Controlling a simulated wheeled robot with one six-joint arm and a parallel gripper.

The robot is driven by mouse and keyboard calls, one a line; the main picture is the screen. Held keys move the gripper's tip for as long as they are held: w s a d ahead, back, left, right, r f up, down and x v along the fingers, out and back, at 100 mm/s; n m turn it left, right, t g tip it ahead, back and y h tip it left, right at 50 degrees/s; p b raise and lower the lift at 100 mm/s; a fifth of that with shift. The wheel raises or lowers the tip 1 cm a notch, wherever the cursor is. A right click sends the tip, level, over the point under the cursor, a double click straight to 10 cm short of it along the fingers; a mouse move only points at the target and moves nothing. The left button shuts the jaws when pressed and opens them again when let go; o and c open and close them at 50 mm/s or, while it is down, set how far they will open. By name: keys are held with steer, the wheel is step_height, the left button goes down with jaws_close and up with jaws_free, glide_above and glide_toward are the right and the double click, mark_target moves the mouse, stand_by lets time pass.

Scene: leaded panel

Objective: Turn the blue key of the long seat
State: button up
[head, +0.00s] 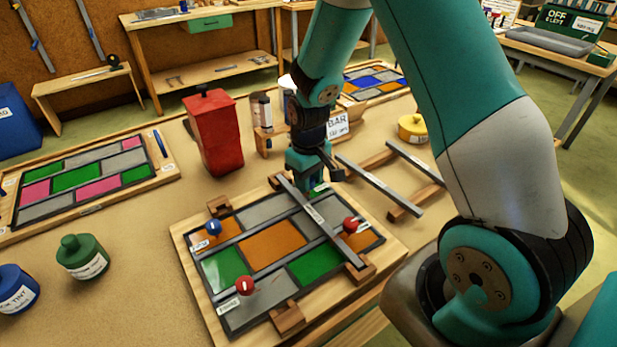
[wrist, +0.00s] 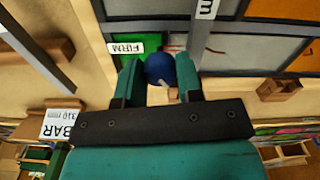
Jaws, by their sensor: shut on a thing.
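My gripper (head: 318,172) reaches down to the far corner of the leaded panel (head: 270,243). In the wrist view its two fingers stand on either side of a round blue key (wrist: 160,68) and are shut on it. A short pale mark shows on the key's near side. A label reading FIRM (wrist: 127,47) lies beside it, next to a green pane. In the head view this key is hidden by my gripper. Another blue key (head: 213,227) stands at the panel's left. Two red keys stand on the panel, one at the right (head: 350,225) and one at the front (head: 245,286).
A long grey bar (head: 318,220) crosses the panel close to my gripper. Loose bars (head: 380,184) lie on wood rests to the right. A red canister (head: 213,135) stands behind left. A second panel (head: 85,180) lies at left. Bare bench lies between the panels.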

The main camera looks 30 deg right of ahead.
steer(key=m, duration=0.7)
steer(key=shift+w, duration=0.1)
steer(key=m, duration=0.4)
steer(key=shift+p, duration=0.3)
steer(key=m, duration=0.3)
steer(key=shift+m, duration=0.3)
steer(key=m, duration=0.4)
steer(key=shift+m, duration=0.3)
steer(key=m, duration=0.4)
steer(key=shift+m, duration=0.4)
steer(key=o, duration=0.9)
